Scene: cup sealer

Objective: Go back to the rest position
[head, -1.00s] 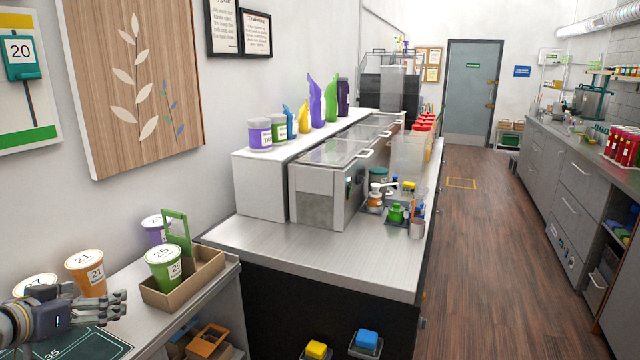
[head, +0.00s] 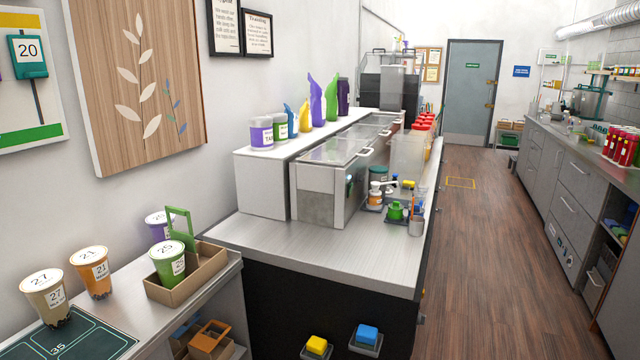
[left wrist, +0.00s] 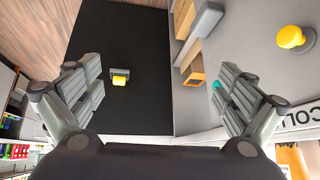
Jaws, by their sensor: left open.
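My left gripper (left wrist: 160,95) shows in the left wrist view with its two fingers wide apart and nothing between them. It is out of the head view. My right gripper is in neither view. In the head view, a cup marked 27 (head: 46,298) stands at the left on the dark mat (head: 98,345). An orange cup marked 21 (head: 92,272) stands just behind it. A green cup marked 25 (head: 169,264) sits in a cardboard carrier (head: 205,280), and a purple cup (head: 157,226) stands behind the carrier.
A steel counter (head: 330,255) holds a glass-lidded case (head: 325,190) and small bottles. A yellow block (head: 316,344) and a blue block (head: 367,335) sit on holders at the counter's dark front. The wooden floor (head: 480,270) on the right is clear.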

